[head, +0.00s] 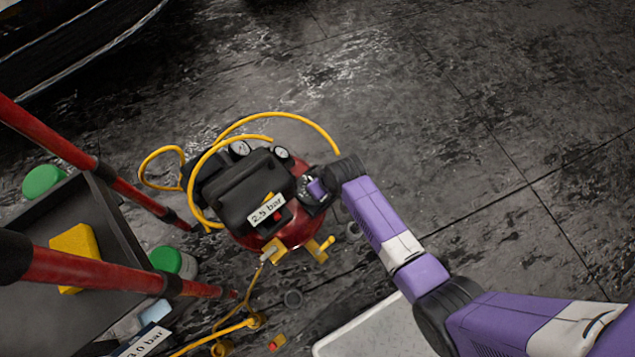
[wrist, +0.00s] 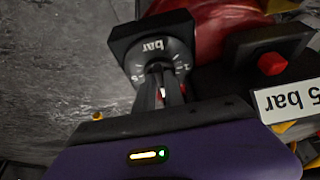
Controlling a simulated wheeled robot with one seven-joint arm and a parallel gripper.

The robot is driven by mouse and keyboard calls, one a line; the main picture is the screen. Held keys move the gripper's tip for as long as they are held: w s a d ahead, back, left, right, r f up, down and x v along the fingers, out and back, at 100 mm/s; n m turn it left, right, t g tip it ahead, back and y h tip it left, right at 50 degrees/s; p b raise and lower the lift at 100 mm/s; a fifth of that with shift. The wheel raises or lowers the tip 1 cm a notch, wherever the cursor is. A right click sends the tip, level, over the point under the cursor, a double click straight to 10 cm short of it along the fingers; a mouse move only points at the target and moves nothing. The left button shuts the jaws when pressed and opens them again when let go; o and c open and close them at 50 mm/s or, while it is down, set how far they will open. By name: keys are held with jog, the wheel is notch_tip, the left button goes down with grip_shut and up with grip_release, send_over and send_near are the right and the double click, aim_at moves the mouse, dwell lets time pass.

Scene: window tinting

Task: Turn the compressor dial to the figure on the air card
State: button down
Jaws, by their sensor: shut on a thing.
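The red compressor (head: 288,228) with a black top stands on the floor in the head view. Its dial (wrist: 150,52) fills the upper middle of the wrist view, a dark round face on a black block, marked "bar" upside down with white ticks. My gripper (wrist: 166,88) is shut on the dial's knob, and the fingers hide most of it; a bit of red shows between them. The dial's setting cannot be read. In the head view my gripper (head: 318,188) is at the compressor's right side. A white card (head: 266,209) on the compressor reads "2.5 bar". Another card (head: 143,341) at lower left reads "3.0 bar".
A red button (wrist: 272,63) sits beside the dial. A yellow hose (head: 235,127) loops over the compressor, near two gauges (head: 281,153). A dark cart (head: 118,215) with red poles (head: 105,274) stands at left. The floor at upper right is clear.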

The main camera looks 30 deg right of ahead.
jog(key=c, duration=1.4)
grip_release()
jog(key=shift+c, duration=0.2)
jog(key=p+v, duration=0.3)
jog(key=v, duration=0.4)
jog(key=shift+r, duration=0.4)
jog(key=shift+s, duration=0.15)
